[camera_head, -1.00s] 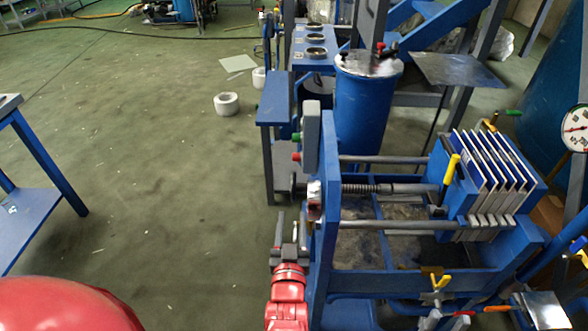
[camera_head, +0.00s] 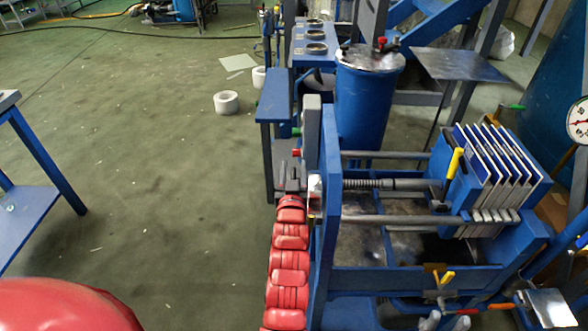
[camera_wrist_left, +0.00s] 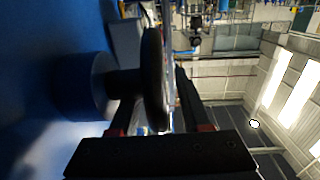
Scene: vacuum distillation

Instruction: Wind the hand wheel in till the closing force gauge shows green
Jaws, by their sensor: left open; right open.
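The hand wheel (camera_wrist_left: 154,80) is a dark disc seen edge-on in the left wrist view, on a short shaft before a blue plate. My left gripper (camera_head: 290,180) is beside the left end plate of the blue press in the head view. It is open, its fingers (camera_wrist_left: 160,98) on either side of the wheel's rim; contact is unclear. In the head view the wheel is mostly hidden by the gripper. A white dial gauge (camera_head: 579,121) is cut off at the right edge; no green shows on its visible part. My right gripper is out of view.
The screw (camera_head: 370,185) runs between rails towards the stacked plates (camera_head: 498,165). A blue drum (camera_head: 362,105) and a small blue table (camera_head: 275,98) stand behind. A red button (camera_head: 296,153) sits near the wheel.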

